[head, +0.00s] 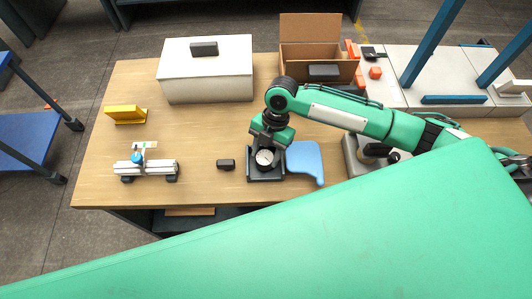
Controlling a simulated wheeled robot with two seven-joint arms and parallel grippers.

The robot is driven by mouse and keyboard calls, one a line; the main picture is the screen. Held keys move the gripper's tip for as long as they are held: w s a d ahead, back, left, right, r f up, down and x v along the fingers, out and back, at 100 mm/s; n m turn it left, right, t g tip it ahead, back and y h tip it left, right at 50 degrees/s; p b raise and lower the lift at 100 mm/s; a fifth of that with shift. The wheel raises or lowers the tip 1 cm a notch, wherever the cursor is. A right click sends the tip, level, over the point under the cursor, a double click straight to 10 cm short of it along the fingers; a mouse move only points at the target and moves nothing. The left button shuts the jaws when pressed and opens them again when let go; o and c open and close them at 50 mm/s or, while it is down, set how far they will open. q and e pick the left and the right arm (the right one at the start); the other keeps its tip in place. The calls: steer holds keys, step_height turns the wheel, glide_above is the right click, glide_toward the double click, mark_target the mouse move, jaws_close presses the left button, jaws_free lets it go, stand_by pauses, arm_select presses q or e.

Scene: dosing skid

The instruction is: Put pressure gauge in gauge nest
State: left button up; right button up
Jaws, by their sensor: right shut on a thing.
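The pressure gauge (264,158) is round with a white face and a dark rim. It is at the dark square gauge nest (267,177), front centre of the table. My right gripper (265,147) reaches down from above and is shut on the gauge at its far side. The gauge overlaps the nest in the head view; I cannot tell whether it rests in it or is held just above. The gripper hides the far part of both. My left gripper is not in view.
A blue flat piece (304,160) lies right beside the nest, and a small black block (226,164) to its left. A white rail assembly (146,167), yellow bracket (125,114), white box (207,72) and open cardboard box (310,48) stand around. Wood left of the nest is mostly clear.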

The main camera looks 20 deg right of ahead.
steer(key=shift+f, duration=0.8)
steer(key=shift+f, duration=0.1)
steer(key=o, duration=0.8)
steer(key=b+v, duration=0.2)
steer(key=v, duration=1)
